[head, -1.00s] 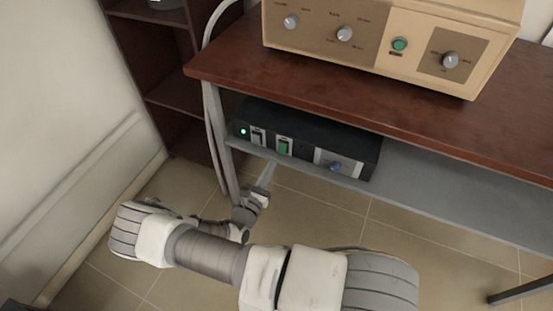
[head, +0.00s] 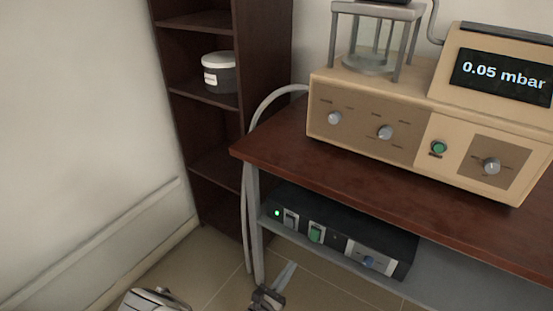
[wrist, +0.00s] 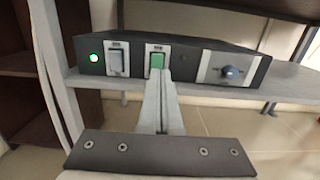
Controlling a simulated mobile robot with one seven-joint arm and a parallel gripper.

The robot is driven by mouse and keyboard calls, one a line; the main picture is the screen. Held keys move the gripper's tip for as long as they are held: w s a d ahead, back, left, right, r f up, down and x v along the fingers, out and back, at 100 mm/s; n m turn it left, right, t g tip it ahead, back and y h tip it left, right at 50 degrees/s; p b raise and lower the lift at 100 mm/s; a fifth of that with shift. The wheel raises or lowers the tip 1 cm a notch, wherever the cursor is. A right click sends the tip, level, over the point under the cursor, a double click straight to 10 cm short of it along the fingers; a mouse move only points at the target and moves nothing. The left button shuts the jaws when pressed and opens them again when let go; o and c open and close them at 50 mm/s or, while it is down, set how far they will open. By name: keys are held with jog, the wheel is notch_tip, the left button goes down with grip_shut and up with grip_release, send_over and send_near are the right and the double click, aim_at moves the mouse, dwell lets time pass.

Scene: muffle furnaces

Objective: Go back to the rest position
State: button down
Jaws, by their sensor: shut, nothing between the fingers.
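My gripper (head: 291,266) shows at the bottom of the head view, its two thin grey fingers together and empty. It is in front of and below the black control box (head: 399,257), on the near side of the lower shelf. In the wrist view the fingers (wrist: 160,74) point at the box, with their tips just below its green rocker switch (wrist: 157,60). The tips look apart from the switch in the head view. A green light (wrist: 94,58) glows at the box's left end. Most of my arm is out of the head view.
The box stands on a grey shelf (head: 455,285) under a brown tabletop (head: 270,145). A beige instrument (head: 408,145) above reads 0.05 mbar. A grey table leg and hose (head: 250,215) are left of the box. A dark bookcase (head: 213,160) holds a lidded jar (head: 219,78).

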jog(key=shift+r, duration=0.1)
jog(key=s+d+r+m+g+y, duration=0.1)
jog(key=s+d+r+m+g, duration=0.2)
jog(key=r+m+g, duration=0.6)
jog(key=s+d+r+m+g, duration=0.35)
jog(key=r+m+g, duration=0.25)
jog(key=r+m, duration=0.45)
jog(key=s+r+m+t+y, duration=0.3)
jog(key=s+r+m+y, duration=0.25)
jog(key=r, duration=0.55)
jog(key=s+r+m+t+y, duration=0.2)
jog(key=s+r+m+y, duration=0.3)
jog(key=r, duration=0.5)
notch_tip(320, 180, up, 16)
jog(key=s+d+n+p, duration=0.1)
jog(key=p, duration=1.4)
jog(key=shift+s+t, duration=0.15)
jog(key=shift+t, duration=0.15)
